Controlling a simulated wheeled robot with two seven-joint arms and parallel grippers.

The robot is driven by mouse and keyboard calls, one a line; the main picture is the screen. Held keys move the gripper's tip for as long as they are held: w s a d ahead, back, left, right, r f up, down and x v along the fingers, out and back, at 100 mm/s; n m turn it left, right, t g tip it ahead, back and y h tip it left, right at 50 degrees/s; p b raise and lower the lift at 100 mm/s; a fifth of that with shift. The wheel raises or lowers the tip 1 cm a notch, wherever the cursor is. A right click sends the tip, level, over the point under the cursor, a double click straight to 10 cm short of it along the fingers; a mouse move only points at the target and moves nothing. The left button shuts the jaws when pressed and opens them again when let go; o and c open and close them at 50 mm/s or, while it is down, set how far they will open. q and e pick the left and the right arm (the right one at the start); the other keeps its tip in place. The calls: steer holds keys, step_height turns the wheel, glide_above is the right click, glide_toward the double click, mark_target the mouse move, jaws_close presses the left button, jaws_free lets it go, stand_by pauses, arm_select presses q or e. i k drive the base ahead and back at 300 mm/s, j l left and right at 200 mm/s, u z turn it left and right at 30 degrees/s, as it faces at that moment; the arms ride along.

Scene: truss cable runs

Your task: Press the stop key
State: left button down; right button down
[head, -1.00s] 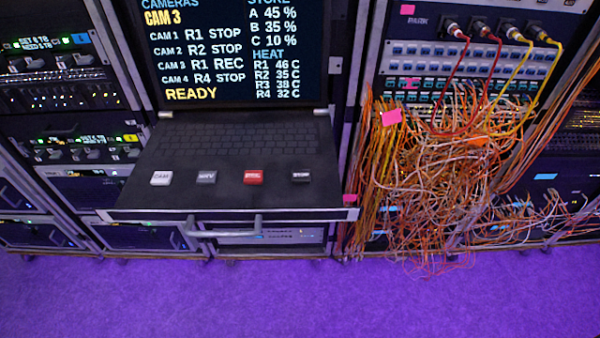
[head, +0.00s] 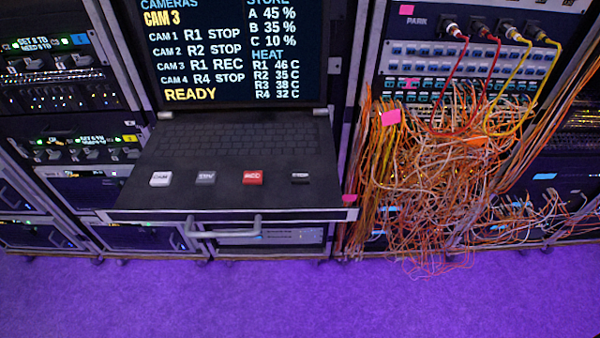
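The black stop key (head: 300,178) is the rightmost of the keys in a row on the pulled-out console drawer (head: 225,198). It looks low and flat, and its small label is blurred. To its left are the red REC key (head: 253,178), a grey key (head: 206,178) and the white CAM key (head: 161,178). The screen (head: 240,50) above shows CAM 3 at the top, CAM 1 R1 STOP, CAM 2 R2 STOP, CAM 3 R1 REC, CAM 4 R4 STOP and READY. Neither of my grippers is in view.
A dark keyboard (head: 240,137) lies behind the keys. A handle (head: 225,230) sticks out of the drawer's front. A dense tangle of orange and white cables (head: 430,190) hangs to the right. The purple floor (head: 290,300) in front is clear.

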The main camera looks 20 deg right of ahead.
mark_target(298, 176)
steer(key=i+j+z, duration=0.25)
steer(key=z, duration=0.15)
steer(key=i+j+z, duration=0.25)
steer(key=z, duration=0.15)
steer(key=i+j+z, duration=0.15)
steer(key=j+z, duration=0.2)
steer(key=j, duration=0.1)
